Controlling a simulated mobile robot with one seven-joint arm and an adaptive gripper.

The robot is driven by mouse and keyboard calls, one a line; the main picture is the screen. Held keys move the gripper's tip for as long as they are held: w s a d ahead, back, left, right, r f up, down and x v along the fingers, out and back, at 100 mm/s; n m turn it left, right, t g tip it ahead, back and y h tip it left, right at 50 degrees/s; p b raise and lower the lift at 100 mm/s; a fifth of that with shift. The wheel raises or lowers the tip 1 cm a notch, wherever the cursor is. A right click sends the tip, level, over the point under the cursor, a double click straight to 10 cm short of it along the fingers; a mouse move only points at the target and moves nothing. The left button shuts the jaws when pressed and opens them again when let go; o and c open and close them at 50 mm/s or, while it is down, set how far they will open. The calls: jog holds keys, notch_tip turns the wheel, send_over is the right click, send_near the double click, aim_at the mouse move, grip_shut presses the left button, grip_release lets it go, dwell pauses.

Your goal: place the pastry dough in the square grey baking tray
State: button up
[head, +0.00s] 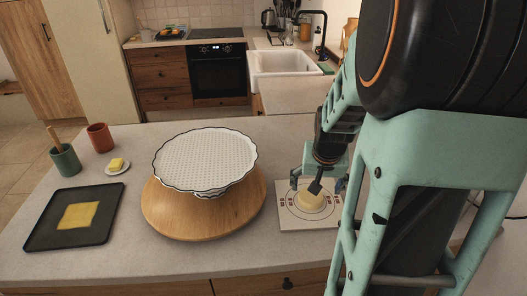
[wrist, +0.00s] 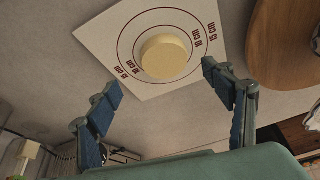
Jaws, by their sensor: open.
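The pastry dough, a pale yellow round disc (head: 311,202), lies on a white square mat (head: 290,222) printed with measuring circles, right of centre on the counter. The dough also shows in the wrist view (wrist: 165,57). My gripper (head: 317,184) is open and empty above the mat, pointing down. In the wrist view its two blue-padded fingers are spread apart, with the dough beyond the tips and not touching them. The square grey baking tray (head: 40,236) lies at the far left of the counter, dark grey, with a flat yellow square sheet (head: 78,215) on it.
A round wooden board (head: 170,227) bearing a white scalloped dish (head: 205,160) stands between the mat and the tray. Behind the tray are a green cup (head: 65,160), a red cup (head: 100,138) and a small plate with butter (head: 117,165).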

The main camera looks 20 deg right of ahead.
aim_at(311, 196)
jog(key=shift+w+a+x, duration=0.1)
jog(key=shift+a+x, duration=0.1)
jog(key=shift+x, duration=1.45)
jog(key=shift+w+a+x, duration=0.15)
jog(key=shift+x, duration=1.5)
jog(key=shift+c, duration=0.5)
jog(key=c, duration=1.3)
jog(key=shift+c, duration=0.2)
